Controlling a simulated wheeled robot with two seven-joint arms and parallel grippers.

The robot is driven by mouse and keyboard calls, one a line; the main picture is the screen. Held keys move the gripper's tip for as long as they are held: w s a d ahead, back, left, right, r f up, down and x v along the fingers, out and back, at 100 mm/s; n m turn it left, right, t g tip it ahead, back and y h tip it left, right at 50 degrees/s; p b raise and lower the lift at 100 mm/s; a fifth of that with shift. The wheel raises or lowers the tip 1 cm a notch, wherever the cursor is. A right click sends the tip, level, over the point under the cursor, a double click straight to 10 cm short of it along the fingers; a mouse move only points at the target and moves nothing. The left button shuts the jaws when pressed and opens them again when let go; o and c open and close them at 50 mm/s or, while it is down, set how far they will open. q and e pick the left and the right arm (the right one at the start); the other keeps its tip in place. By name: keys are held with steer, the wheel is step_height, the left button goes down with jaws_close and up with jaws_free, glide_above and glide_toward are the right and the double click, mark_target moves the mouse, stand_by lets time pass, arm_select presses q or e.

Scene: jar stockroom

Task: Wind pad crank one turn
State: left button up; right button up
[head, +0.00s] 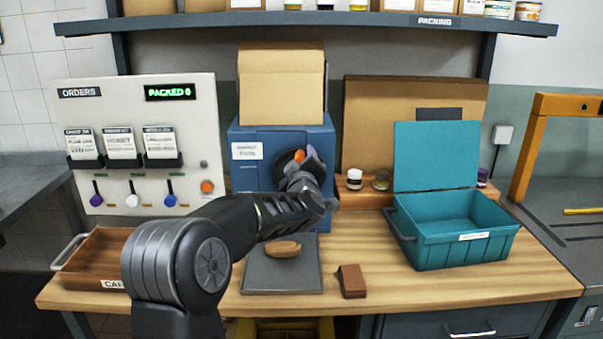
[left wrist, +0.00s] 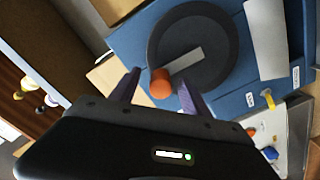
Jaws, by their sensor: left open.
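The blue pad machine (head: 258,180) stands at the back middle of the bench. The crank is a dark disc (left wrist: 222,42) with a light bar and an orange knob (left wrist: 160,83). In the head view the orange knob (head: 299,156) shows at the left gripper's fingers. My left gripper (head: 309,160) is open, and in the left wrist view its two fingers (left wrist: 158,92) stand on either side of the knob. I cannot tell whether they touch it. My arm hides part of the machine's front. My right gripper is not in view.
A grey mat (head: 262,279) with a brown oval thing (head: 283,249) lies in front, beside a brown block (head: 352,281). A teal open crate (head: 460,250) stands right. A wooden tray (head: 95,270) and the orders board (head: 125,100) are left. Small jars (head: 354,179) stand behind.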

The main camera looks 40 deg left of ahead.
arm_select(q)
steer(key=b+v, duration=0.1)
steer(key=v, duration=0.7)
steer(key=shift+f, duration=0.1)
stand_by(0.5)
